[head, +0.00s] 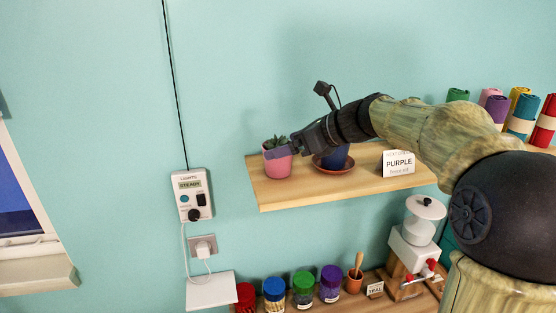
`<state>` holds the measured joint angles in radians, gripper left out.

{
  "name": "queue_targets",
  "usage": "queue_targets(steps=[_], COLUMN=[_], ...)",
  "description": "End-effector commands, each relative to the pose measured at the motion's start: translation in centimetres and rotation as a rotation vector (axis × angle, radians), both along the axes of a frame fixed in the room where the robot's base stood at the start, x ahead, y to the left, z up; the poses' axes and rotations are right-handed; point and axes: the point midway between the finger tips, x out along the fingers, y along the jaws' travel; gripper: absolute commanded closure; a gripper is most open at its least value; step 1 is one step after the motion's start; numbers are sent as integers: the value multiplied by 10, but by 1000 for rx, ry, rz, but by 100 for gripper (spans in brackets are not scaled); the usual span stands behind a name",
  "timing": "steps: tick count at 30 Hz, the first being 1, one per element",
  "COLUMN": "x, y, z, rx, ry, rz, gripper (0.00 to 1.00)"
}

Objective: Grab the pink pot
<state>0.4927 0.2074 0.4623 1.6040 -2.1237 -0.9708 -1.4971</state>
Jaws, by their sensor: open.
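The pink pot (278,166) holds a small green plant (275,142) and stands upright near the left end of the wooden shelf (330,190). My gripper (276,152) reaches in from the right at the pot's rim height. Its fingers overlap the upper part of the pot in the head view. I cannot tell whether they touch it or are in front of it. The gripper is open. A blue pot (335,158) on a brown saucer (334,168) stands just right of the pink pot, partly hidden behind my arm.
A white card reading PURPLE (399,163) stands right on the shelf. Rolled fabrics (490,105) are at the far right. Below are several jars (303,290) and a white-topped grinder-like device (415,235). A light control box (193,195) hangs left.

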Motion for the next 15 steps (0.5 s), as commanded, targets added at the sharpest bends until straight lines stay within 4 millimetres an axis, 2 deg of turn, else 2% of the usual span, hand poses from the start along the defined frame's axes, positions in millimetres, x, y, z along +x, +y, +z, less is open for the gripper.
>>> queue_targets(steps=[9, 15], x=[17, 22], y=[31, 37], z=[-16, -22], rx=[2, 0], ry=[4, 0], rz=[2, -3], gripper=[9, 9])
